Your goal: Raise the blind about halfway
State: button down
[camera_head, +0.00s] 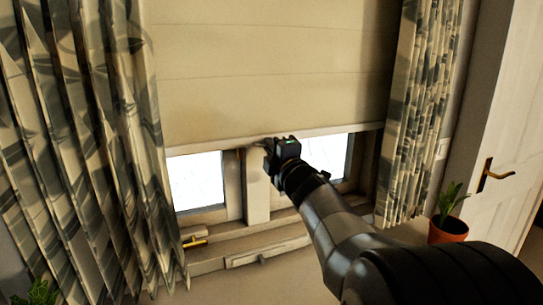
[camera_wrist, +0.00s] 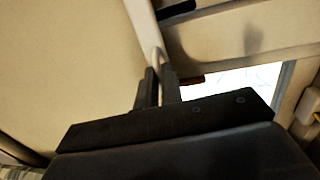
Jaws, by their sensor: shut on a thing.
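The cream blind (camera_head: 270,70) covers most of the window in the head view, its lower edge straight and a little above the sill. Bright glass shows below it. My gripper (camera_head: 270,147) is at the middle of the blind's bottom bar. In the wrist view the blind (camera_wrist: 60,70) fills the left side, and my gripper (camera_wrist: 157,75) is shut on a small pull at the bar's edge. The pull is mostly hidden between the fingers.
Patterned curtains hang at the left (camera_head: 80,130) and right (camera_head: 420,110) of the window. A potted plant (camera_head: 448,228) stands at the lower right beside a white door (camera_head: 510,110) with a brass handle (camera_head: 492,176). The window sill (camera_head: 215,262) runs below the panes.

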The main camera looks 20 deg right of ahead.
notch_tip(320, 180, up, 18)
jog(key=p, duration=1.3)
jog(key=c, duration=1.6)
grip_release()
jog(key=shift+s, duration=0.1)
jog(key=s, duration=0.3)
jog(key=s+f, duration=0.1)
jog(key=s, duration=0.6)
jog(key=shift+s+f+b, duration=0.2)
jog(key=shift+s+b, duration=0.1)
jog(key=shift+w, duration=0.1)
